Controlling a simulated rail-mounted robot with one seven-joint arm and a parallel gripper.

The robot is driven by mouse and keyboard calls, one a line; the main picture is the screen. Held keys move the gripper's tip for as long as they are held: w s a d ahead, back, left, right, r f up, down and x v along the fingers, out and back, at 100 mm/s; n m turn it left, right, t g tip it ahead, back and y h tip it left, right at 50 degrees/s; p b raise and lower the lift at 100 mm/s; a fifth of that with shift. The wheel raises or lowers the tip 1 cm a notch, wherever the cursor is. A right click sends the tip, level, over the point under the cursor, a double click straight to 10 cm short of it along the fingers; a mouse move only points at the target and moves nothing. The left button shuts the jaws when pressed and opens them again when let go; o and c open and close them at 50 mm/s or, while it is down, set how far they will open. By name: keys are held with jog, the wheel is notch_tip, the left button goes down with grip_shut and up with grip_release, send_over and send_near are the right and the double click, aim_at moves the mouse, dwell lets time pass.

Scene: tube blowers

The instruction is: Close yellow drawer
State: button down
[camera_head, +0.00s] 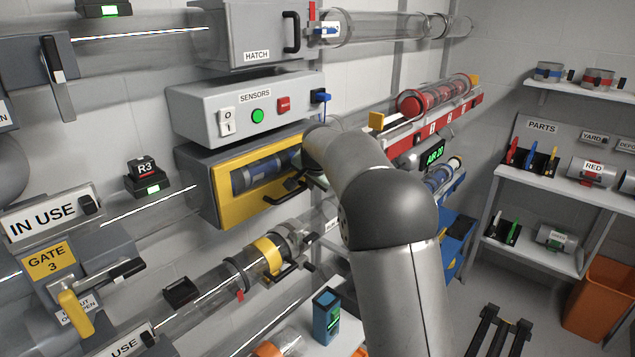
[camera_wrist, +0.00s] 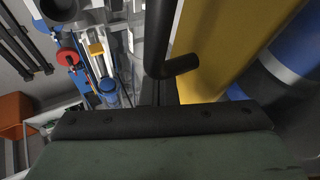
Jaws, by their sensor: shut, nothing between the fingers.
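The yellow drawer (camera_head: 235,210) is in the head view, on a grey housing below the sensors box. Its yellow front has a window with a blue cylinder (camera_head: 262,172) behind it and a black handle (camera_head: 283,190). I cannot tell how far it stands out from the housing. In the wrist view the handle (camera_wrist: 158,45) rises ahead of the fingers, with the yellow front (camera_wrist: 215,45) to its right and the blue cylinder (camera_wrist: 295,60) beyond. My gripper (camera_wrist: 160,95) is shut and empty, close to the handle; touching is unclear. My arm hides it in the head view.
The grey sensors box (camera_head: 190,112) is directly above the drawer. A clear tube with a yellow band (camera_head: 268,254) runs below it. A red rack (camera_head: 445,113) is to the right. Shelves (camera_head: 535,180) and an orange bin (camera_head: 605,297) stand farther right.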

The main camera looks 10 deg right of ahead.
jog(key=shift+w+a+r, duration=0.1)
jog(key=shift+w+a, duration=0.1)
jog(key=shift+w, duration=0.05)
dwell(0.3)
jog(key=s+d+r+b, duration=0.3)
jog(key=s+r+b, duration=0.2)
jog(key=s+r, duration=0.4)
jog(key=s+f+n+g, duration=0.2)
jog(key=s+f, duration=0.5)
jog(key=s, duration=0.6)
jog(key=s+f+n+g, duration=0.2)
jog(key=s+f+n, duration=0.2)
jog(key=s+f, duration=0.4)
jog(key=s+f+n+g, duration=0.3)
jog(key=s+f, duration=0.5)
jog(key=s, duration=1.1)
jog(key=shift+s+d+f, duration=0.15)
jog(key=shift+s+d, duration=0.1)
jog(key=shift+d, duration=0.05)
